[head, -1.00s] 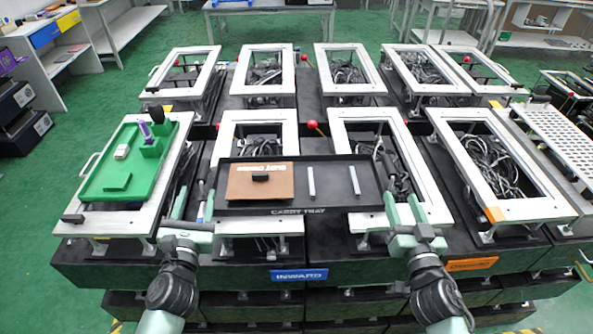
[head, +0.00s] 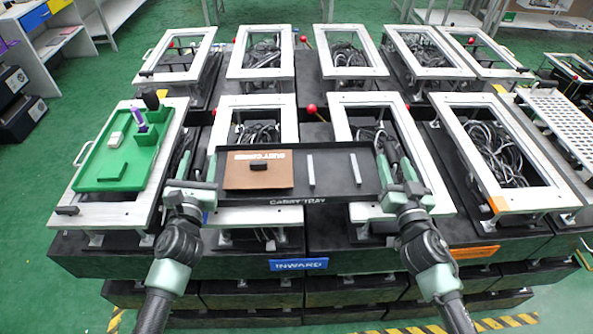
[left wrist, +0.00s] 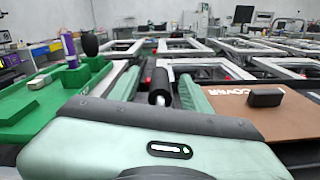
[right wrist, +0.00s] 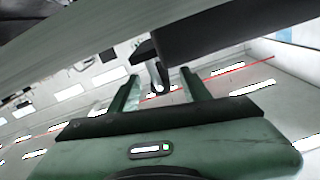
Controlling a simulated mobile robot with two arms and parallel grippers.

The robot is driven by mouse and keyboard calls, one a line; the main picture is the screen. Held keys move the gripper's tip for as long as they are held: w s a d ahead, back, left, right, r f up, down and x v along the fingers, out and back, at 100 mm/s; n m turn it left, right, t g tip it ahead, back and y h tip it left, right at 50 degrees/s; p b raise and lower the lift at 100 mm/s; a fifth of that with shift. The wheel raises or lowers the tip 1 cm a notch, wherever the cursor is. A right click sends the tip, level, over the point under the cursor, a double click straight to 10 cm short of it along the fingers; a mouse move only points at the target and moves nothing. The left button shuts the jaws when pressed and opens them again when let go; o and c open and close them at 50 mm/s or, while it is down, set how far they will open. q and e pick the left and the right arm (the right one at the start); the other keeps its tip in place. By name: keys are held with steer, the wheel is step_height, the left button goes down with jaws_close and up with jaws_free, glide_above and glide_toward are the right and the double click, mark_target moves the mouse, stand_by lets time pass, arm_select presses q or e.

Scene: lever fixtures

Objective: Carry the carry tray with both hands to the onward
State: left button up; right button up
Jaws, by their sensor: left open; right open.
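The black carry tray (head: 333,182) lies across the front middle frames in the head view. It holds a brown board (head: 240,176) with a black knob and two pale bars. My left gripper (head: 202,166) is open at the tray's left end; in the left wrist view its fingers (left wrist: 160,95) stand on either side of a black handle (left wrist: 160,82). My right gripper (head: 397,170) is open at the right end; in the right wrist view a dark handle-like part (right wrist: 155,70) shows between its fingers. Contact with the handles cannot be told.
A blue INWARD label (head: 298,264) is on the front middle edge. An orange label (head: 474,253), hard to read, is right of it, below an open frame (head: 528,203). A green tray (head: 100,184) with small items sits on the left frame. Red-knobbed levers (head: 311,108) stand between frames.

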arm_select(q)
steer(key=shift+w, duration=1.1)
arm_select(e)
steer(key=shift+w, duration=1.1)
arm_select(q)
steer(key=shift+s, duration=0.1)
jaws_close()
arm_select(e)
jaws_close()
arm_select(q)
steer(key=shift+a, duration=0.1)
arm_select(e)
steer(key=shift+s, duration=0.1)
arm_select(q)
steer(key=shift+r, duration=0.1)
arm_select(e)
steer(key=shift+r, duration=0.1)
